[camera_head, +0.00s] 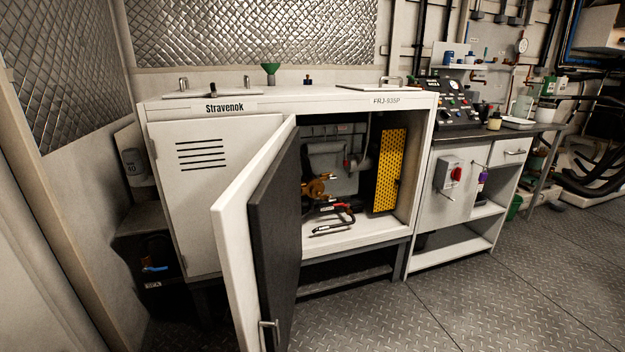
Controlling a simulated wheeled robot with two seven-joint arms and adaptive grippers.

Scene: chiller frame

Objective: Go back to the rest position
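Neither of my grippers shows in the head view, and no part of my arms can be made out. The white chiller cabinet (205,135) labelled Stravenok stands in the middle left. Its right-hand door (235,245) is swung open toward me, with a dark lining on its inner face and a handle (268,325) low on its edge. Inside the opening are a brass-coloured part (318,187), a yellow perforated panel (388,170) and a tool with red and black parts (335,217). The door hides the left part of the interior.
A green funnel (270,70) is on the cabinet top. The open door juts into the floor space. The tread-plate floor (480,300) at front right is clear.

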